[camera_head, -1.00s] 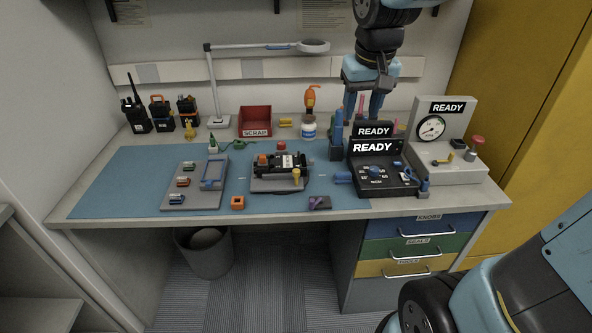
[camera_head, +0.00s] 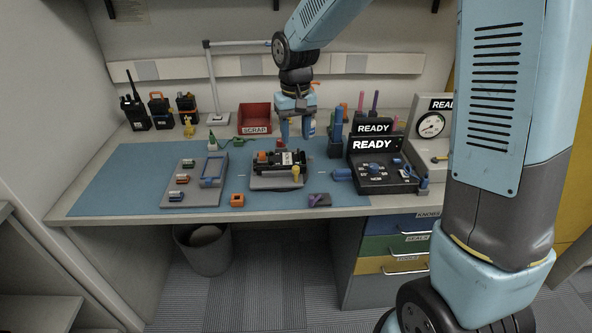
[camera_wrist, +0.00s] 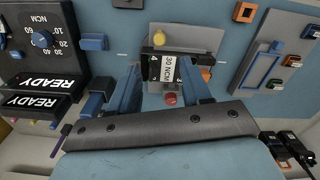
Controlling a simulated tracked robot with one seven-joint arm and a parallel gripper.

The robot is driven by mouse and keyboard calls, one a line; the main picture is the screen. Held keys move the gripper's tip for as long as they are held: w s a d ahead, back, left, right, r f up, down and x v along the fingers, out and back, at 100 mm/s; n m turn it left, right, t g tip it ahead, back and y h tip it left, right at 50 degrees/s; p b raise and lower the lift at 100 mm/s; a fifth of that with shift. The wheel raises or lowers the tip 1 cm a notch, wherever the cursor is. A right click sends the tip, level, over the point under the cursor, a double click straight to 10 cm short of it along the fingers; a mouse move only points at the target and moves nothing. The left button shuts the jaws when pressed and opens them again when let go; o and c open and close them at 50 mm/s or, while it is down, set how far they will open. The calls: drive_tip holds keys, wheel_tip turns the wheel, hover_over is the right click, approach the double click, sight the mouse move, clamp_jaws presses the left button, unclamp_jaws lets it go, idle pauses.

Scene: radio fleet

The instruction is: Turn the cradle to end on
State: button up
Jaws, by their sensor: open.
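My gripper (camera_head: 296,138) is open and empty, above and behind the cradle's right end, fingers pointing down. I cannot tell whether they touch anything.
A grey tray (camera_head: 194,199) with small coloured parts lies left of the cradle. A black READY device (camera_head: 378,178) and blue posts stand close on the right. A red SCRAP bin (camera_head: 254,117) stands behind. An orange block (camera_head: 237,200) and a grey block (camera_head: 319,200) lie in front.

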sight(296, 167)
wheel_tip(296, 167, down, 13)
drive_tip(key=shift+r, duration=0.1)
idle(0.4)
drive_tip(key=shift+c, duration=0.4)
clamp_jaws()
